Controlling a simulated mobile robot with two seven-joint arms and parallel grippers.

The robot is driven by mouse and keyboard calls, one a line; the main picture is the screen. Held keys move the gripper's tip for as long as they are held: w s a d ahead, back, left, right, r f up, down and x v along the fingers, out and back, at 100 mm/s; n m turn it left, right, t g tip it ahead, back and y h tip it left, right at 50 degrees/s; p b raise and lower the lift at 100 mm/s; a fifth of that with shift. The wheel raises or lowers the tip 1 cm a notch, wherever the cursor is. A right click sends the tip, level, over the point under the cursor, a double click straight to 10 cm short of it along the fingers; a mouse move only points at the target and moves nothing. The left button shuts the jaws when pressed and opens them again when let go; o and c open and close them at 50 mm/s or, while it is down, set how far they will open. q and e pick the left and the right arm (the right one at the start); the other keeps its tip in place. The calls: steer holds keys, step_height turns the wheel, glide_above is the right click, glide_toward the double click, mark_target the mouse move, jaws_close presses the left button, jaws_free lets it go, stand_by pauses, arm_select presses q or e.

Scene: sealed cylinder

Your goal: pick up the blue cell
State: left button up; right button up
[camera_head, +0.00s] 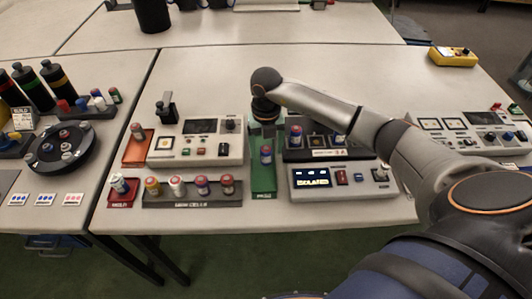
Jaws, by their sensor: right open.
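A cell with a blue body (266,155) stands upright on the green tray (263,184) in the middle of the table. My right arm reaches in from the right, and its wrist points down over the back of that tray. My right gripper (265,127) is above and just behind the cell; it is small and dark here, and its fingers are partly hidden by the wrist. It holds nothing that I can see. Another blue and red cell (296,135) stands in the black fixture (318,154) to the right. My left gripper is not in view.
A dark rack (192,202) with several cells stands in front left. A red tray (122,198) and an orange tray (134,155) each hold a cell. A panel (345,190) with a display reading "ISOLATED" is front right. The table behind is mostly clear.

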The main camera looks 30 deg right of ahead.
steer(key=shift+f, duration=0.65)
jaws_close()
